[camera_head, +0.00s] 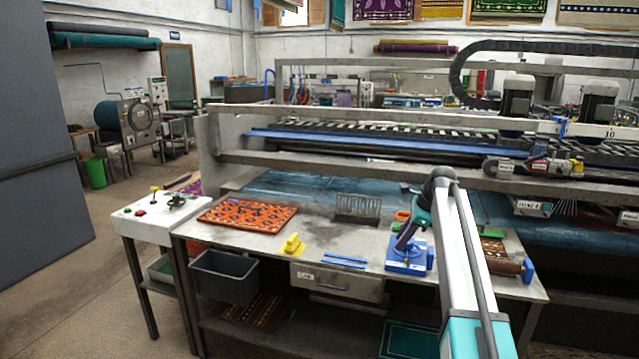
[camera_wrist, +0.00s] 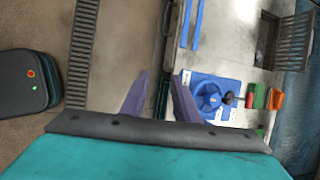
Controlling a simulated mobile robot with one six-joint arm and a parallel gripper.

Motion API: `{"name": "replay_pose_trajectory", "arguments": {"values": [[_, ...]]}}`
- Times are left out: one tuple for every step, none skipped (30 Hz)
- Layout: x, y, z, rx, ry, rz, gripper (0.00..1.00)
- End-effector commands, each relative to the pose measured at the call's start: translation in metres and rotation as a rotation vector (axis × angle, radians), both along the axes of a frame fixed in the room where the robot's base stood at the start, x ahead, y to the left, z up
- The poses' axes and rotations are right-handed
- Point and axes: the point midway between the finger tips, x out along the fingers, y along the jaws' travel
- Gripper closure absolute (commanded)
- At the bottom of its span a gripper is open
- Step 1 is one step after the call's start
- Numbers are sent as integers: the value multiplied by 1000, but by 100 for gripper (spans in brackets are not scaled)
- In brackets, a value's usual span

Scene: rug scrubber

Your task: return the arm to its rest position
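My arm reaches up from the lower right of the head view and bends down at the wrist over the front of the metal worktable (camera_head: 340,245). My gripper (camera_head: 403,243) hangs in front of a blue fixture (camera_head: 408,264) on that table. In the wrist view, my gripper (camera_wrist: 165,75) shows two purple-grey fingers set apart, with nothing between them. The blue fixture also shows in the wrist view (camera_wrist: 228,84), right of the fingers, with a round recess. The gap between the fingers shows the table's edge and the floor.
An orange patterned rug piece (camera_head: 247,214), a yellow block (camera_head: 292,244) and blue strips (camera_head: 345,260) lie on the table. Green (camera_wrist: 260,96) and orange (camera_wrist: 276,98) pieces lie beside the fixture. A large machine (camera_head: 390,150) stands behind; a control stand (camera_head: 160,217) is left.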

Motion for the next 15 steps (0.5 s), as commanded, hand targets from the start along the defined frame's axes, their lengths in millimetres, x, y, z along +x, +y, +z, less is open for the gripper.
{"name": "replay_pose_trajectory", "arguments": {"values": [[0, 0, -7, 1, 8, 0, 72], [0, 0, -11, 2, 12, 0, 72], [0, 1, -16, 3, 17, 3, 72], [0, 2, -20, 5, 22, 3, 72], [0, 4, -25, 6, 27, 4, 72], [-1, 5, -31, 6, 33, 7, 72], [-1, 7, -37, 8, 40, 9, 72], [-1, 8, -42, 9, 46, 10, 72], [-2, 10, -48, 11, 52, 12, 72], [-3, 12, -55, 12, 60, 14, 72], [-4, 14, -62, 14, 67, 15, 72], [-5, 16, -71, 16, 76, 18, 72], [-8, 19, -79, 17, 86, 21, 72], [-9, 21, -87, 19, 94, 23, 72], [-13, 25, -101, 22, 109, 27, 72]]}}
